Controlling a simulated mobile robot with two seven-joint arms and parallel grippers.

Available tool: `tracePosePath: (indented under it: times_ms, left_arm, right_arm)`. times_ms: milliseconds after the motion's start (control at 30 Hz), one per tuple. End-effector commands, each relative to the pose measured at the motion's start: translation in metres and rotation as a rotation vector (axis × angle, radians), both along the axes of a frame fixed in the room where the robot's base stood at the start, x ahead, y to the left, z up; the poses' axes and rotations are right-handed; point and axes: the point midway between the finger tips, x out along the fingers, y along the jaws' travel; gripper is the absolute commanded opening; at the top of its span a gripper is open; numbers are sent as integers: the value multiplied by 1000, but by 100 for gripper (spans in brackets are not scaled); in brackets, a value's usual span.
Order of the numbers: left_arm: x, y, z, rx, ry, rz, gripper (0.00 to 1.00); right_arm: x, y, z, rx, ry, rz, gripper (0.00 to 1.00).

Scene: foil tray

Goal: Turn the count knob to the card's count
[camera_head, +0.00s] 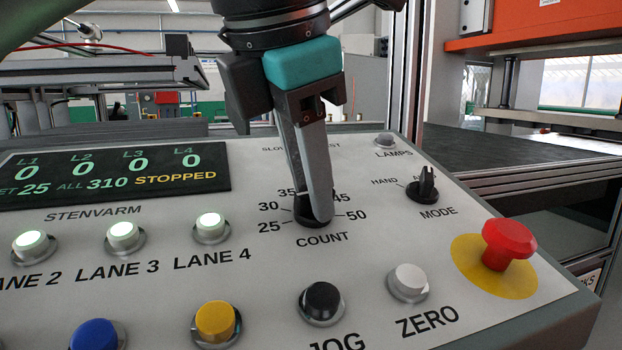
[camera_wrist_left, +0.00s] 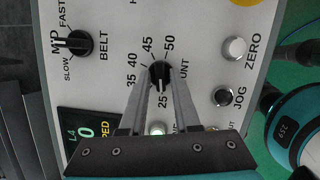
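The black count knob (camera_head: 313,219) sits on the sloping panel above the word COUNT, inside a scale from 25 to 50. My left gripper (camera_head: 311,207) points down at it, with one finger on each side of the knob. In the left wrist view, the knob (camera_wrist_left: 160,84) shows between the two fingertips (camera_wrist_left: 161,74), its white mark towards 25. A small gap seems to show beside its bar; contact is not clear. The display (camera_head: 115,170) reads 25, ALL 310 and STOPPED, with zeros for the lanes. I see no card. My right gripper is not in view.
The mode knob (camera_head: 424,187) and red mushroom button (camera_head: 508,242) lie to the right. The black jog button (camera_head: 322,301), white zero button (camera_head: 408,282) and yellow button (camera_head: 215,321) lie in front. Lit lane buttons (camera_head: 211,227) are to the left. The belt knob (camera_wrist_left: 75,44) shows in the wrist view.

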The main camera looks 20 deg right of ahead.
Motion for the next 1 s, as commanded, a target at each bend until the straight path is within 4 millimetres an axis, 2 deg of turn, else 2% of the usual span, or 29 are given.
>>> tracePosePath:
  times_ms: [33,100,367,467,567,1000]
  left_arm:
    - [0,0,0,0,0,0,37]
    - [0,0,0,0,1,-1,45]
    - [0,0,0,0,0,-2,45]
    - [-2,1,6,-1,0,-3,45]
    - [-7,5,19,-1,-2,-2,45]
    - [-41,31,112,-1,-2,-1,45]
  right_arm:
    - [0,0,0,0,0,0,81]
    - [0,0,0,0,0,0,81]
    - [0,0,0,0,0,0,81]
    - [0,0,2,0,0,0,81]
    - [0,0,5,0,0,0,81]
    - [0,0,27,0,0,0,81]
